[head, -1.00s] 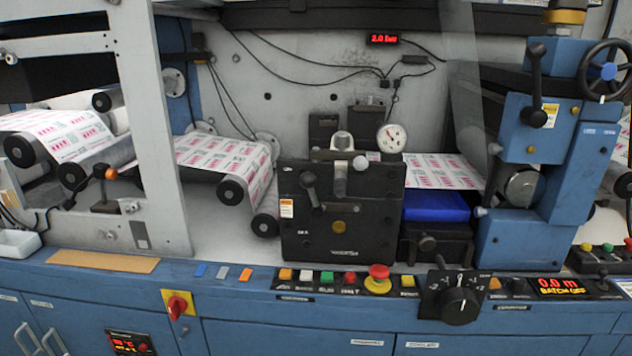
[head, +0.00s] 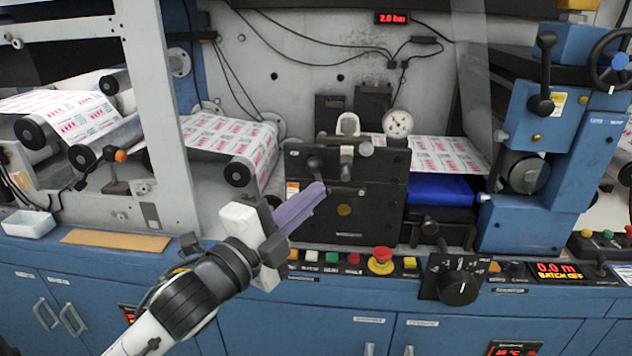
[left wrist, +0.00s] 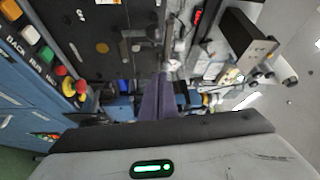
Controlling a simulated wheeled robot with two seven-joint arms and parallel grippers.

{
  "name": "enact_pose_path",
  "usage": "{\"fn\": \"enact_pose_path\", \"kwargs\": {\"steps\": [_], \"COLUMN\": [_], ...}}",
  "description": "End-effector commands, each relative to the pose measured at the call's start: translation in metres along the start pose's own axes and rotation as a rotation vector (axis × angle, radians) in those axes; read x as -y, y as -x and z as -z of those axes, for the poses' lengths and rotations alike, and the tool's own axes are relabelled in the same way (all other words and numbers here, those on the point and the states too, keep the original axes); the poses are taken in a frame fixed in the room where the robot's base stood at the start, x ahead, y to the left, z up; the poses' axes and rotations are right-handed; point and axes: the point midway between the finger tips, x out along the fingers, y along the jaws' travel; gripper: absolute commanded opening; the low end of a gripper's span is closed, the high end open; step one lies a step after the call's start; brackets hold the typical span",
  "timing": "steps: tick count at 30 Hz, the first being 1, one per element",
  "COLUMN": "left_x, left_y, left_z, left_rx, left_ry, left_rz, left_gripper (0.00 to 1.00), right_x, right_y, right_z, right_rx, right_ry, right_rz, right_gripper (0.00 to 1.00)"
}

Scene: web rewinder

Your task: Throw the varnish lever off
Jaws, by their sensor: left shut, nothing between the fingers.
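A dark lever with a round knob (head: 315,164) is on the upper left of the front of a black unit (head: 345,215); I cannot read a name on it. My left gripper (head: 318,190) is shut and empty, with its purple fingers pointing at the black unit just below that lever. I cannot tell whether they touch it. In the left wrist view, the shut fingers (left wrist: 158,95) point up the picture, and the black unit's face (left wrist: 92,40) lies beyond them to the left. My right gripper is not in view.
A ledge with several buttons and a red emergency stop (head: 380,261) runs below the black unit. A black rotary knob (head: 458,288) stands to its right. A blue unit (head: 560,150) carries another black lever (head: 545,75). A grey post (head: 160,110) stands left of my arm.

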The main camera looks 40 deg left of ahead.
Motion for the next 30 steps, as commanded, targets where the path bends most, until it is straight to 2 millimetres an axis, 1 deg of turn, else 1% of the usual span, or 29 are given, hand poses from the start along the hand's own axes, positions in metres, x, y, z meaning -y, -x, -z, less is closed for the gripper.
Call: {"fn": "enact_pose_path", "kwargs": {"steps": [3, 8, 10, 14, 18, 22, 25, 30], "left_x": [-0.004, -0.005, 0.002, 0.002, 0.002, 0.001, -0.002, -0.002], "left_y": [-0.008, -0.022, -0.036, -0.059, -0.082, -0.101, -0.092, -0.086], "left_z": [0.0, -0.001, 0.0, 0.0, 0.0, 0.0, -0.016, -0.031], "left_rx": [-0.002, -0.003, 0.001, 0.001, 0.001, 0.0, 0.003, 0.001], "left_ry": [-0.001, -0.003, 0.001, 0.001, 0.002, 0.002, -0.002, -0.002], "left_rz": [0.004, 0.006, 0.002, 0.002, 0.0, -0.001, -0.005, -0.003], "left_gripper": [0.0, 0.0, 0.0, 0.0, 0.0, 0.0, 0.0, 0.0], "right_x": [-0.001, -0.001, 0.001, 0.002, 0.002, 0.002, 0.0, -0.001], "right_y": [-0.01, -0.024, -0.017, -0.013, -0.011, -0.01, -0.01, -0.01], "right_z": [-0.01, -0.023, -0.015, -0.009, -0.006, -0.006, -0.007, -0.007], "right_rx": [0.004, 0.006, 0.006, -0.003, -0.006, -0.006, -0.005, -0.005], "right_ry": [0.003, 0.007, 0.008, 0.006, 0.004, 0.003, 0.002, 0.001], "right_rz": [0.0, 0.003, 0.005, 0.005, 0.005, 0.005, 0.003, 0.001], "right_gripper": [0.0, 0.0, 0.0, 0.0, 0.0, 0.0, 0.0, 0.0]}}
